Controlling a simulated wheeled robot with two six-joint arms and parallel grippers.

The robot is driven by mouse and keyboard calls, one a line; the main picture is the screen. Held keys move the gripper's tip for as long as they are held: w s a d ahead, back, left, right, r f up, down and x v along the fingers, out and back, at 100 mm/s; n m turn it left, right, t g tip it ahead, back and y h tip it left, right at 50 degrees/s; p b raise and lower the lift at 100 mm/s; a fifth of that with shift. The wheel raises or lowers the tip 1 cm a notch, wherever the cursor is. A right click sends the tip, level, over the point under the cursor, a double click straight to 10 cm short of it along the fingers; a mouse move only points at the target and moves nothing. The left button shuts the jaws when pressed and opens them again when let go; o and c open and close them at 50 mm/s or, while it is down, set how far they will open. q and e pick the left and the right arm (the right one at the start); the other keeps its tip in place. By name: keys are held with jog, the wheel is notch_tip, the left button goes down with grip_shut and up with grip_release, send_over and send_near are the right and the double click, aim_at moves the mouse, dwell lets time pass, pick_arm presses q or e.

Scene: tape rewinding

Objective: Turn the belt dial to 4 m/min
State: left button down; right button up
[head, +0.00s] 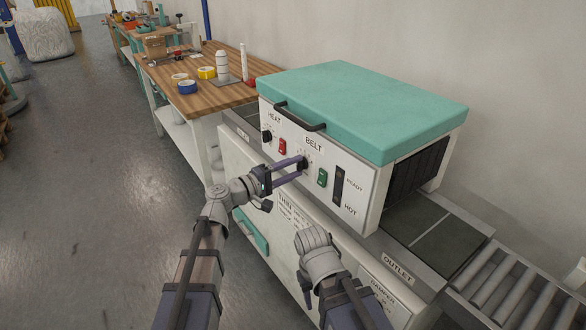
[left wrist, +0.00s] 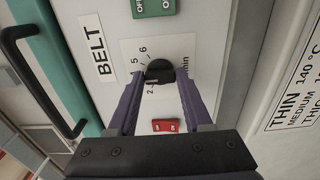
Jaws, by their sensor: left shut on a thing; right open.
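The belt dial is a small black knob (head: 303,163) on the white front panel of the teal-lidded machine, under the word BELT. In the left wrist view the knob (left wrist: 160,70) sits between the two purple fingertips, with printed numbers such as 2, 5 and 6 around it. The pointer's exact setting cannot be read. My left gripper (head: 300,165) is shut on the knob; it also shows in the left wrist view (left wrist: 158,82). My right gripper (head: 306,282) is low in front of the machine, apart from it, its fingers mostly hidden.
A red switch (head: 283,146) and heat dial (head: 267,136) are left of the belt dial; a green switch (head: 322,178) is right. A black handle (head: 300,117) juts out above. A wooden bench (head: 205,98) with tape rolls stands behind left. Open floor lies left.

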dwell(0.3)
pick_arm(q)
jog(key=shift+c, duration=1.6)
grip_release()
jog(key=v, duration=0.8)
jog(key=shift+d+f, duration=0.1)
jog(key=shift+d, duration=0.05)
